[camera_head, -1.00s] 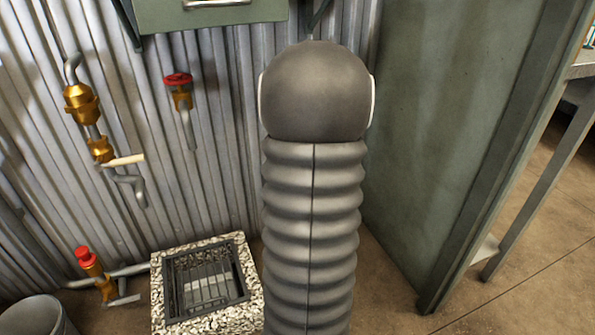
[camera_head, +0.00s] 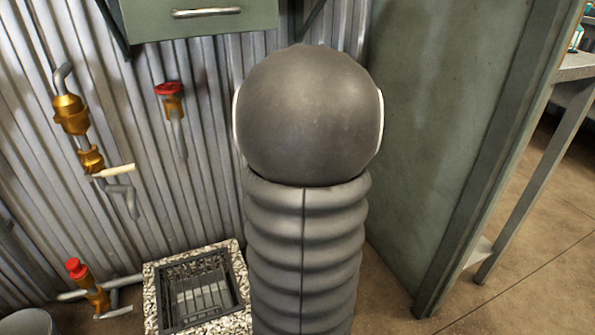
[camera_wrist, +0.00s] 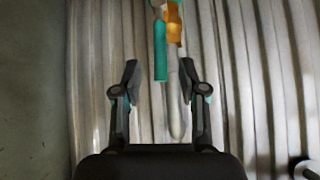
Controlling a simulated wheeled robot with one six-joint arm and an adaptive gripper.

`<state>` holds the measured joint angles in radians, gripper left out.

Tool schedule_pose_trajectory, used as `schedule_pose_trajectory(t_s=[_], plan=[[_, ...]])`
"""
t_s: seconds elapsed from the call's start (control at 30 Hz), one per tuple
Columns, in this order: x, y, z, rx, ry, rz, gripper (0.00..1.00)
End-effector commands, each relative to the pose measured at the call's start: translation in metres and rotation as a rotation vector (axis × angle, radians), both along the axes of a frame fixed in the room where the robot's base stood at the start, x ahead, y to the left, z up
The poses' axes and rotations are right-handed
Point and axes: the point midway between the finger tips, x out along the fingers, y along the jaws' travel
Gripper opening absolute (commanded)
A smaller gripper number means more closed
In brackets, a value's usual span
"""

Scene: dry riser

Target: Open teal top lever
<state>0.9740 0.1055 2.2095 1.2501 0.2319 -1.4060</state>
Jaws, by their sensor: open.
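In the wrist view, a teal lever (camera_wrist: 160,52) hangs down beside an orange-brass valve body (camera_wrist: 174,28) on a pale pipe at the top of the picture. My gripper (camera_wrist: 159,72) is open. Its two fingers stand apart to the left and right of the lever's lower end in the picture. Nothing is held, and I cannot tell how far the lever is from the fingers. In the head view the teal lever and my gripper do not show; my own arm fills the middle.
The corrugated metal wall (camera_head: 210,90) lies behind. Left are brass pipe fittings (camera_head: 71,115) with a cream lever (camera_head: 114,170), and red-topped valves (camera_head: 169,90) (camera_head: 75,268). A green cabinet (camera_head: 200,18) hangs above. A gravel-edged drain (camera_head: 238,262) lies below. A green panel (camera_head: 440,120) stands right.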

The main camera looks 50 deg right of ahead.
Motion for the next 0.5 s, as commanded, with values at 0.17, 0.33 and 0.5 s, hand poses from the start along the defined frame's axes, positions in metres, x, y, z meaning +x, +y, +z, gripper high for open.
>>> schedule_pose_trajectory(t_s=[0.17,0.33,0.5], plan=[[-0.014,0.010,0.019,-0.004,-0.001,-0.001,0.42],[-0.026,0.019,0.033,-0.003,0.000,-0.001,0.42],[-0.034,0.025,0.042,-0.001,0.001,-0.001,0.42]])
